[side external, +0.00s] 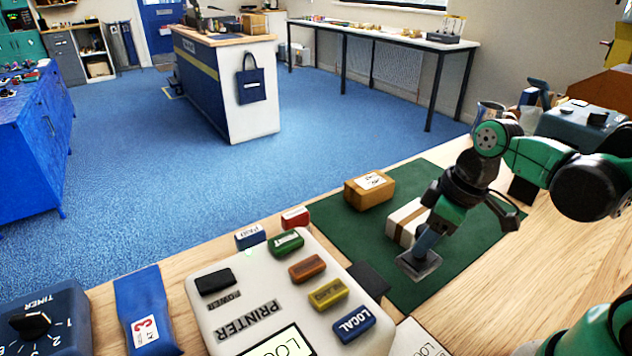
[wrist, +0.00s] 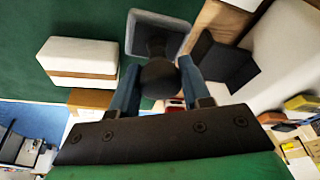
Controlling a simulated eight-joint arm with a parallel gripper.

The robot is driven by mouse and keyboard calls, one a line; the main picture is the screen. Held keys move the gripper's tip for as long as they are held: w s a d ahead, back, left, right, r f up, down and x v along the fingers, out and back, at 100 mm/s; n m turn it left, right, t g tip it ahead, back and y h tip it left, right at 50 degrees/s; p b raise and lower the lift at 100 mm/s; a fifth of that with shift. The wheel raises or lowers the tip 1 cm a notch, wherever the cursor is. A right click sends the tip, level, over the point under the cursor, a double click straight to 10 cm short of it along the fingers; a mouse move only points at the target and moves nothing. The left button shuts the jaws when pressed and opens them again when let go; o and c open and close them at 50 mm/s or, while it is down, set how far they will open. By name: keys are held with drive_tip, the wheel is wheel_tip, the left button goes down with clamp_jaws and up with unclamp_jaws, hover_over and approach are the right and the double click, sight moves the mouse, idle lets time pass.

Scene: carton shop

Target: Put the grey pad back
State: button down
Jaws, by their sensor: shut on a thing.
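The grey pad (side external: 421,268) is a square grey plate at the tip of my gripper (side external: 427,240), over the green mat. In the wrist view, the grey pad (wrist: 174,24) has a pale rim and a dark stem with a round black knob. My gripper's blue fingers (wrist: 158,78) are shut on this knob from both sides. I cannot tell whether the pad touches the mat or hangs just above it. A dark flat square (side external: 370,279) lies beside the white printer panel, left of the pad; it also shows in the wrist view (wrist: 222,62).
A white box with a brown band (side external: 405,222) stands close behind the pad on the green mat (side external: 460,275). A brown carton (side external: 369,190) stands farther back. The white printer panel (side external: 235,315) with several coloured blocks is at the left. The mat's front part is clear.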

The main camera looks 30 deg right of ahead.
drive_tip(key=shift+f, duration=1.85)
drive_tip(key=shift+f, duration=0.1)
drive_tip(key=shift+c, duration=2)
unclamp_jaws()
drive_tip(key=v, duration=1.2)
drive_tip(key=m+t+h, duration=0.2)
drive_tip(key=m+t, duration=0.2)
drive_tip(key=m, duration=0.1)
hover_over(405, 252)
wheel_tip(405, 252, down, 2)
drive_tip(key=shift+f, duration=0.1)
